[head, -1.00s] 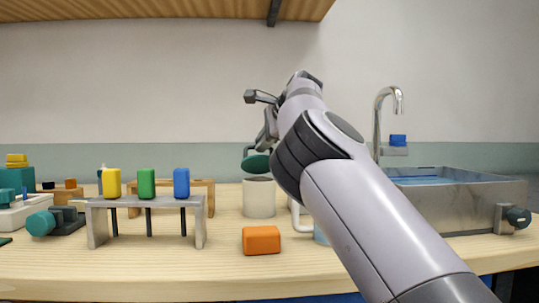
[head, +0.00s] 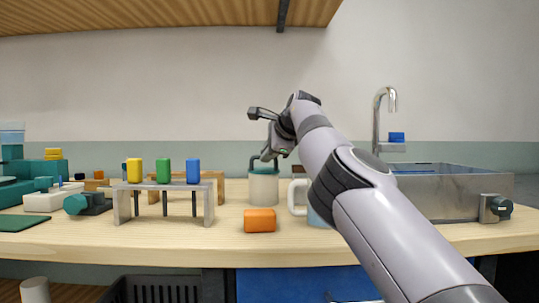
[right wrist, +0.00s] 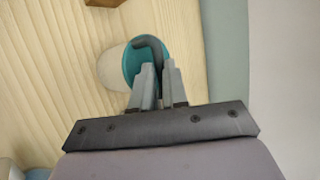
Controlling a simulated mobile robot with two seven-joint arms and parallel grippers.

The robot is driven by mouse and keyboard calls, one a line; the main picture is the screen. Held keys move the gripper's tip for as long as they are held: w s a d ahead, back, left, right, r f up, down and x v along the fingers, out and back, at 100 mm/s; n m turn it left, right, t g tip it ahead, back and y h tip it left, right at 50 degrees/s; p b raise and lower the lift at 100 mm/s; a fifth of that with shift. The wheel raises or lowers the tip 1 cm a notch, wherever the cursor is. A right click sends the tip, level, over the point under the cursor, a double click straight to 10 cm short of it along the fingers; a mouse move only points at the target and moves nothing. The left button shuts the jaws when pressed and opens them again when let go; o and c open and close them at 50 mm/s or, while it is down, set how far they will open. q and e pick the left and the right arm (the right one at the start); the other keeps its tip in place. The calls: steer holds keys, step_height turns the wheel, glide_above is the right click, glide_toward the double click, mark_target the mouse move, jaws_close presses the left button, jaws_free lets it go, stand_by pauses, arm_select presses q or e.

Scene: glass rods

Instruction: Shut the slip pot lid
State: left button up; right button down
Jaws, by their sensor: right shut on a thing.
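The slip pot (head: 264,190) is an off-white cylinder on the wooden counter, left of my right arm. Its teal-green lid (right wrist: 131,66) has a dark raised handle (right wrist: 150,44). My right gripper (right wrist: 158,75) is shut on the lid's handle. In the head view the handle (head: 254,164) shows at the pot's mouth. The pot's pale side (right wrist: 110,70) shows left of the lid in the right wrist view. I cannot tell whether the lid sits flush on the rim; the fingers hide part of it. My left gripper is not in view.
An orange block (head: 259,220) lies in front of the pot. A rack (head: 163,188) with yellow, green and blue pieces stands left. A metal sink (head: 445,195) is at right.

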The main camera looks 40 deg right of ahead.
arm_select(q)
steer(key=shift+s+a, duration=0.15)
arm_select(e)
steer(key=shift+s+a+f+g, duration=0.15)
steer(key=shift+f+g, duration=0.25)
steer(key=shift+f, duration=0.75)
steer(key=c, duration=1.1)
jaws_free()
steer(key=shift+s+r, duration=0.15)
steer(key=shift+s, duration=0.05)
steer(key=shift+c, duration=0.2)
steer(key=shift+s+b, duration=0.15)
steer(key=shift+b, duration=0.3)
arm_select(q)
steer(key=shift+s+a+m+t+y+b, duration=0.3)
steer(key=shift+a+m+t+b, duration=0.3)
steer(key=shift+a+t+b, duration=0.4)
arm_select(e)
steer(key=v, duration=0.7)
steer(key=shift+r, duration=0.35)
